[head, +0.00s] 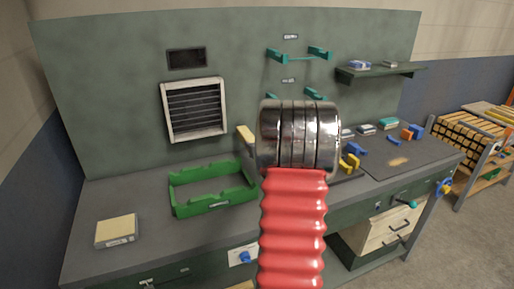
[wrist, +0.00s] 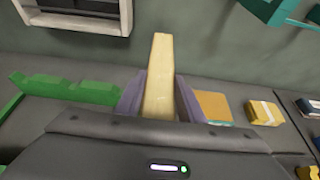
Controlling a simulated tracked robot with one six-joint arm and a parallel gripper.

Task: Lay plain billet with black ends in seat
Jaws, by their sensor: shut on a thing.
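A pale wooden billet (wrist: 160,75) stands up between the two grey-violet fingers of my gripper (wrist: 159,98). The gripper is shut on it. No black ends show on the part of the billet in view; its lower part is hidden by the gripper body. In the head view the billet's pale end (head: 246,135) pokes out left of my arm, which hides the gripper. A green notched cradle (head: 188,209) lies on the bench left of my arm; it also shows in the wrist view (wrist: 68,91), left of the fingers. I cannot tell whether it is the seat.
Teal brackets (head: 278,57) are on the back panel, near a framed vent (head: 194,110). A pale block (head: 116,231) sits at the bench's left. Blue and yellow pieces (head: 349,163) lie right of my arm. Bare bench lies between block and cradle.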

